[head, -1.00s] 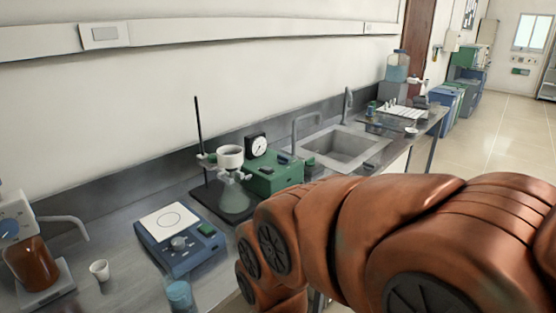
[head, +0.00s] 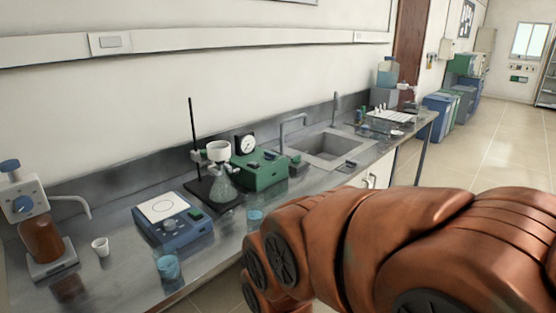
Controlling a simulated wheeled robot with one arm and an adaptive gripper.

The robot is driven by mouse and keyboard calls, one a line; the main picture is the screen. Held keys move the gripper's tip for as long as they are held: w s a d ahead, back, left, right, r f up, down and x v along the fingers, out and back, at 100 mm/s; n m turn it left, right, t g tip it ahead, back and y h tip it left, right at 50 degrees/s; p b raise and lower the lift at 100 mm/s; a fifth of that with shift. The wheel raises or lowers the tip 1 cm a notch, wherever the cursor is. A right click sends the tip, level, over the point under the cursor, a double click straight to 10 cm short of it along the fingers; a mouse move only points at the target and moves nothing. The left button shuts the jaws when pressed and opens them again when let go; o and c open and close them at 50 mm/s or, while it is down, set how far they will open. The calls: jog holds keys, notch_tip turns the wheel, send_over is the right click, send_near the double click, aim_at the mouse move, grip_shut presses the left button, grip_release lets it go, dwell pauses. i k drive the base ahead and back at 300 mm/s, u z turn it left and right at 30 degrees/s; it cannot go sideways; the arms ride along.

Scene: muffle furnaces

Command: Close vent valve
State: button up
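A green vacuum pump unit (head: 262,177) with a round dial gauge (head: 245,145) stands on the bench left of the sink. A small dark knob or fitting (head: 295,160) sits at its right end; I cannot tell for sure whether it is the vent valve or how it is set. A conical flask (head: 223,187) with a white funnel (head: 218,151) is held beside the pump on a stand with a black rod. My copper-coloured arm crosses the lower right, in front of the bench. My gripper is not visible.
A blue hotplate stirrer (head: 172,222), a white cup (head: 101,246), blue beakers (head: 168,267) and a dispenser with a brown bottle (head: 42,242) stand on the bench. The sink (head: 333,148) and its taps lie to the right. Open floor (head: 500,160) extends at the right.

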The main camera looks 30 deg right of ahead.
aim_at(269, 155)
jog(key=u, duration=0.05)
jog(key=k, duration=0.7)
jog(key=z, duration=1.05)
jog(key=i, duration=1)
jog(key=z, duration=0.65)
jog(key=i, duration=1.05)
jog(key=u, duration=1)
jog(key=i, duration=0.75)
jog(key=u, duration=1.1)
jog(key=i, duration=0.2)
jog(key=u, duration=0.15)
